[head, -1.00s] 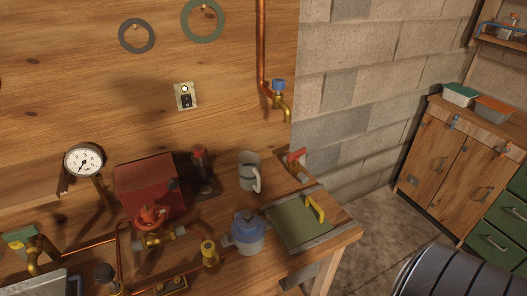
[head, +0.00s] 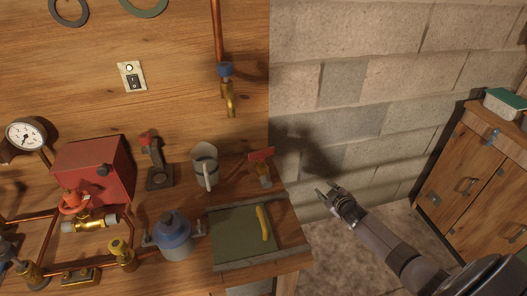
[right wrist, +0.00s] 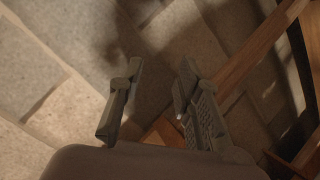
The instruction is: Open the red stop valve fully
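A red round-handled valve (head: 75,203) with a brass body sits on the copper pipe at the lower left of the head view, in front of a red box. I cannot tell from the picture how far either is turned. My right gripper (head: 327,190) is open and empty, off the bench's right end before the block wall. In the right wrist view its two fingers (right wrist: 160,75) are apart with nothing between them. My left gripper is not in view.
The red box (head: 90,168), a grey mug (head: 205,163), a blue-topped container (head: 173,235) and the green mat (head: 235,225) with a yellow handle (head: 263,222) crowd the bench. A blue-handled tap (head: 227,75) hangs above.

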